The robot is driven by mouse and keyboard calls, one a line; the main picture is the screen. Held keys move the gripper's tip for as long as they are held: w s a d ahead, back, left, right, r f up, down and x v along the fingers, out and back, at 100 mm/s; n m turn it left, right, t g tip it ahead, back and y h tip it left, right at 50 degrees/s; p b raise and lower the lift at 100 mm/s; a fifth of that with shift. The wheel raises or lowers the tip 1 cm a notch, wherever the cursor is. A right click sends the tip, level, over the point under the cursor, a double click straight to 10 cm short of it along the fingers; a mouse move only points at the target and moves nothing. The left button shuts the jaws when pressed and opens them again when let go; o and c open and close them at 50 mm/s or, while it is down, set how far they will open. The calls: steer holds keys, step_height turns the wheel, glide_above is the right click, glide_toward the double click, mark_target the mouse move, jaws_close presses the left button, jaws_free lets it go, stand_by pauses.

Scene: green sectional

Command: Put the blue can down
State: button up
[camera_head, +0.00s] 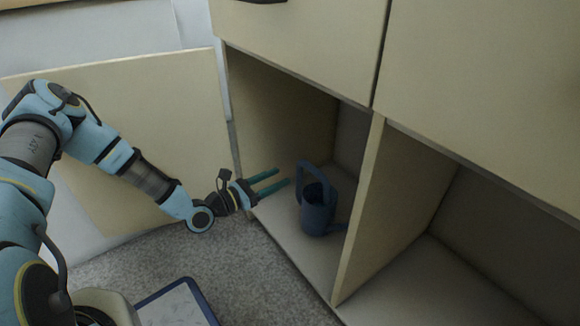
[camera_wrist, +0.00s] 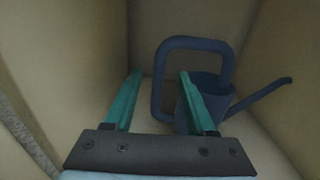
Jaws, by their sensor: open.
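The blue can (camera_head: 318,212) is a watering can with a tall loop handle and a long spout. It stands upright on the floor of the left cabinet compartment (camera_head: 285,232). In the wrist view the blue can (camera_wrist: 228,84) is ahead and to the right, with its spout pointing right. My gripper (camera_head: 277,180) is open at the compartment's front, to the left of the can. In the wrist view my gripper (camera_wrist: 160,85) has its two green fingers spread. The right finger overlaps the can's handle and body in the picture; I cannot tell whether it touches.
A divider panel (camera_head: 362,205) stands to the right of the can, with an empty compartment (camera_head: 440,275) beyond it. An open cabinet door (camera_head: 165,120) is behind my arm. A blue-rimmed tray or board (camera_head: 185,290) lies on the grey carpet (camera_head: 245,275).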

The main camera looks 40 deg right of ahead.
steer(key=shift+a, duration=0.8)
steer(key=s+a+r+m+g+y, duration=0.2)
steer(key=a+r+m+g+y, duration=0.15)
steer(key=a+m, duration=0.35)
steer(key=s+a+r+m+g+y, duration=0.1)
steer(key=a+r+m+g+y, duration=0.3)
steer(key=a, duration=0.5)
steer(key=w+a+r+m+t+y, duration=0.1)
steer(key=a+r+m+t+y, duration=0.1)
steer(key=a, duration=0.6)
steer(key=w+a+r+m+t+y, duration=0.2)
steer(key=a+r+m+t+y, duration=0.1)
steer(key=a, duration=0.6)
steer(key=w+a+r+m+t+y, duration=0.2)
steer(key=a+r+t+y, duration=0.3)
steer(key=a+r, duration=0.2)
steer(key=shift+w+a+r+m, duration=0.25)
steer(key=shift+a+r+m, duration=0.15)
steer(key=shift+a, duration=0.4)
